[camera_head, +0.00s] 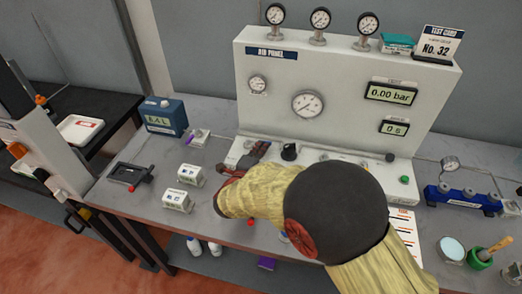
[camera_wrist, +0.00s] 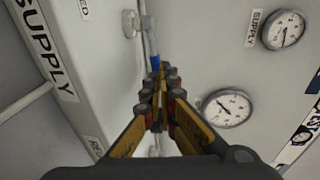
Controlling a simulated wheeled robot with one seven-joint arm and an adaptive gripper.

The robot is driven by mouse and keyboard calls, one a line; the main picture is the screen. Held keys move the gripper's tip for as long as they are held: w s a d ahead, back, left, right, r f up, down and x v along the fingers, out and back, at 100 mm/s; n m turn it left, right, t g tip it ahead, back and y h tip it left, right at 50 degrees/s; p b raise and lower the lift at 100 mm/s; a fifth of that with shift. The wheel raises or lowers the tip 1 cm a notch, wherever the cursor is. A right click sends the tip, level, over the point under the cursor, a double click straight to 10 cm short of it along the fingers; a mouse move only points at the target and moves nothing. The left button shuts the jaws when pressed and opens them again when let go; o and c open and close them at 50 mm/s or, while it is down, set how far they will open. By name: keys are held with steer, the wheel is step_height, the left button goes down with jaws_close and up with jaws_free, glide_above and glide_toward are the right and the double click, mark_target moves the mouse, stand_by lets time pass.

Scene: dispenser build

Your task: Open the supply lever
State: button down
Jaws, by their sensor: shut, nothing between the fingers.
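My gripper (camera_wrist: 158,75) is shut with nothing between its fingers. In the wrist view its fingertips point at a thin grey lever with a blue part (camera_wrist: 154,60), which appears to be the supply lever. The fingers cover the blue part's lower end; I cannot tell whether they touch it. Large SUPPLY lettering (camera_wrist: 46,48) is on the panel at the left. In the head view my gripper (camera_head: 262,150) is at the left of the panel's sloped base, and my arm hides much of that area; the lever cannot be made out there.
The white air panel (camera_head: 345,75) stands behind, with a round dial (camera_head: 308,104) and a 0.00 bar display (camera_head: 391,93). A black knob (camera_head: 289,152) is right of my gripper. White blocks (camera_head: 177,200), a blue box (camera_head: 164,116) and a black lever unit (camera_head: 131,174) are on the left bench.

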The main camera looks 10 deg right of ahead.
steer(key=shift+w+d+p, duration=0.35)
steer(key=shift+w+p, duration=0.15)
steer(key=shift+p, duration=0.3)
steer(key=shift+r, duration=0.1)
